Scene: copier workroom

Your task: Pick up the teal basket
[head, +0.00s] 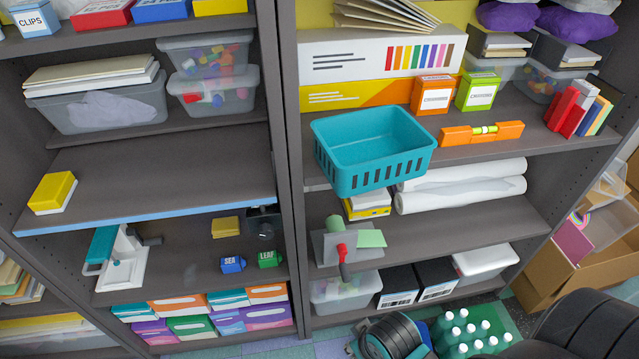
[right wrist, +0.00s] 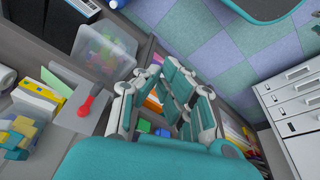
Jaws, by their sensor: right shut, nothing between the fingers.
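The teal basket (head: 372,150) is an open, slotted-sided basket on the upper shelf of the right-hand bay in the head view. It sits upright and looks empty, with its front corner reaching past the shelf edge. My right gripper (right wrist: 172,85) shows in the right wrist view, shut with nothing held. I cannot make out the basket for certain in that view.
An orange level (head: 482,133) and orange and green boxes (head: 434,95) are right of the basket. White rolls (head: 460,186) lie on the shelf below. A red-handled tool (head: 343,262) stands there and shows in the right wrist view (right wrist: 88,105). Bottles (head: 470,335) stand at the floor.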

